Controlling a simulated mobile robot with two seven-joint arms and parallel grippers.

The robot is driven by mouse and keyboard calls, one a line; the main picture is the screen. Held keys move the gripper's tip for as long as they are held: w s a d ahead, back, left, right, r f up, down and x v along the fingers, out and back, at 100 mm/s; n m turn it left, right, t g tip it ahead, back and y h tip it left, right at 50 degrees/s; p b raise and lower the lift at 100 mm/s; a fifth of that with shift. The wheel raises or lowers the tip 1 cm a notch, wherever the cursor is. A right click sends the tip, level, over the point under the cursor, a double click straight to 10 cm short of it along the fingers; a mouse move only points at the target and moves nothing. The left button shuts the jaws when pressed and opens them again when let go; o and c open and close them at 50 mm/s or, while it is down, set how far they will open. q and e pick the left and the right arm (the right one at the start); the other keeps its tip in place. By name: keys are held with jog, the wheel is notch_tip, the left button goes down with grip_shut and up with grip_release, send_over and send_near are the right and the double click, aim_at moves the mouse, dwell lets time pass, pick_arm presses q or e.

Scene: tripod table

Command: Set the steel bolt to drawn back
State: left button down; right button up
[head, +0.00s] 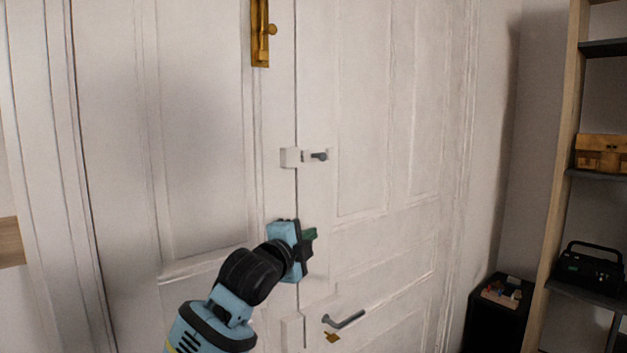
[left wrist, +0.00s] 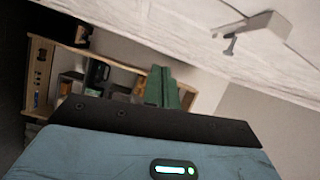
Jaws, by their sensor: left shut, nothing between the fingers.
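The likely steel bolt is a small pale housing with a grey knob (head: 318,156), mounted across the seam between the two white door leaves (head: 380,120). In the left wrist view a pale fitting with a grey knob (left wrist: 230,44) shows at the upper right. I cannot tell the bolt's exact position from the knob. My left gripper (head: 312,234) is below the bolt, close in front of the door, apart from the knob. Its green fingers (left wrist: 165,88) are closed together and empty. My right gripper is not in view.
A brass bolt (head: 260,40) is higher on the seam. A grey lever handle (head: 345,320) is lower, below my gripper. A shelf unit (head: 560,180) with a wooden box (head: 602,152) and a black radio (head: 590,268) stands at the right, beside a dark cabinet (head: 490,325).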

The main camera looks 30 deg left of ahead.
pick_arm(q)
jog(key=s+a+r, duration=0.1)
jog(key=r, duration=0.5)
jog(key=s+a+r+m+t+y, duration=0.1)
jog(key=s+r, duration=0.1)
jog(key=r, duration=0.4)
jog(key=shift+s+a+r+y, duration=0.2)
jog(key=shift+s+a+y, duration=0.05)
jog(key=shift+a+y, duration=0.05)
jog(key=shift+r, duration=0.1)
